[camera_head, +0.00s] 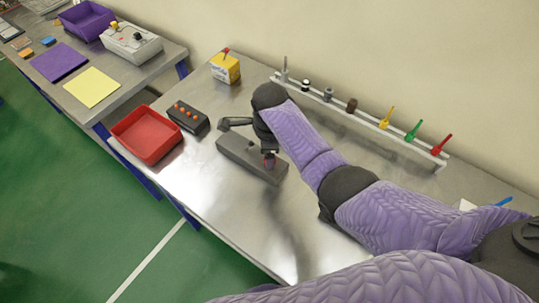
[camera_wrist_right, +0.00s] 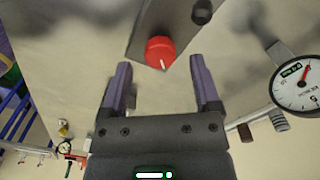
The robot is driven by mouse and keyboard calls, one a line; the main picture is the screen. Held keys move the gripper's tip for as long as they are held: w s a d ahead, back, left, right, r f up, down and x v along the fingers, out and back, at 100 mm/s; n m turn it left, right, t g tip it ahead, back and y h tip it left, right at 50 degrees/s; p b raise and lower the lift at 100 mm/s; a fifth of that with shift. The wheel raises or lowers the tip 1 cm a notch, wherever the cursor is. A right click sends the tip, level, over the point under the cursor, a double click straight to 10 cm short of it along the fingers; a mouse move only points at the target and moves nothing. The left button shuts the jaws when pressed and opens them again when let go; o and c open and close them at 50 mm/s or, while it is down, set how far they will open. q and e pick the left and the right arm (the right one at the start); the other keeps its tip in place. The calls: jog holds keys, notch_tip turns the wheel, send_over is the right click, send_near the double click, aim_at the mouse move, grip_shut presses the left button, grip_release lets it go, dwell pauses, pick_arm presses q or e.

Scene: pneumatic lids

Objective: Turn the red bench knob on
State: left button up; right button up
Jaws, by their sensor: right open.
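The red bench knob (camera_wrist_right: 160,52) is round, with a white mark. It sits on a dark grey box (camera_head: 235,150) on the bench, and a little of its red shows in the head view (camera_head: 268,163). My right gripper (camera_wrist_right: 160,66) is open and empty, with one finger to each side of the knob's line. The knob appears just beyond the fingertips, and I cannot tell whether they touch it. In the head view my right gripper (camera_head: 266,148) points down over the box's right end, and my arm hides part of it. My left gripper is not in view.
A dial gauge (camera_wrist_right: 298,84) is beside the box. A red tray (camera_head: 118,130), a black box with orange buttons (camera_head: 188,117) and a yellow box (camera_head: 225,68) are to the left. A rail (camera_head: 350,117) with several fittings runs along the back. The bench front is clear.

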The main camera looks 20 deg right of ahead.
jog(key=shift+f, duration=0.95)
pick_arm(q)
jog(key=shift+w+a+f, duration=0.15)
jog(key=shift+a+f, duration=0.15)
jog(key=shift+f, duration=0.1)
pick_arm(e)
jog(key=shift+c, duration=1.4)
jog(key=c, duration=0.7)
grip_shut()
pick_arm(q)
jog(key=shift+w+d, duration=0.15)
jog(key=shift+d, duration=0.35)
